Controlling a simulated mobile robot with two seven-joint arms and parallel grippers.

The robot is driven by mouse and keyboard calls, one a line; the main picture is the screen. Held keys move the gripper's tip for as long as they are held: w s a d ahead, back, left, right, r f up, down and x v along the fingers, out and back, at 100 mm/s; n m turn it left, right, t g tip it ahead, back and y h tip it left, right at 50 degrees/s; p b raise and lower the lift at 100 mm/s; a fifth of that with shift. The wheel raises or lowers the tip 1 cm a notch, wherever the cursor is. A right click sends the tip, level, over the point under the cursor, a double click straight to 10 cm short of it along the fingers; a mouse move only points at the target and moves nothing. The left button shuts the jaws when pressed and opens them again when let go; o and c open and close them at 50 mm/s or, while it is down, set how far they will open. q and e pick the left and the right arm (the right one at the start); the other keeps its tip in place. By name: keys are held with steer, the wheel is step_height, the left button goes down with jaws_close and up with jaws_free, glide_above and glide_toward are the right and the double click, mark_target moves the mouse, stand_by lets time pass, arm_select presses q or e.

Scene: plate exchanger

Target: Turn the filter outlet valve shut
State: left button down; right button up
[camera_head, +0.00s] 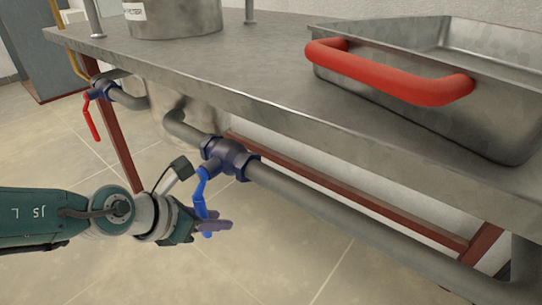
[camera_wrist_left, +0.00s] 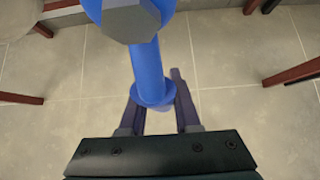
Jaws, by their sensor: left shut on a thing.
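The blue-handled valve has a dark blue body (camera_head: 228,157) in the grey pipe below the table edge. Its blue lever (camera_head: 201,190) hangs down from the body, crosswise to the pipe run. My left gripper (camera_head: 212,226) comes in from the left and is shut on the lower end of this lever. In the left wrist view the blue lever (camera_wrist_left: 147,65) runs down between my two fingers (camera_wrist_left: 158,112). A second valve (camera_head: 102,87) with a red lever (camera_head: 91,117) sits farther left, its lever also hanging down. No tag shows which valve is the filter outlet. My right gripper is not seen.
A steel table (camera_head: 255,75) stands above the pipe (camera_head: 340,225), close over the valves. A metal vessel (camera_head: 185,18) with a partly readable label and a steel tray (camera_head: 440,105) with a red handle (camera_head: 385,75) stand on it. Reddish-brown table legs are below; tiled floor is open in front.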

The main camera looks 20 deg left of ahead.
mark_target(203, 206)
arm_select(q)
steer(key=shift+a, duration=0.1)
steer(key=c, duration=0.6)
jaws_free()
steer(key=shift+r, duration=0.1)
steer(key=p+v, duration=0.9)
steer(key=shift+s+r, duration=0.25)
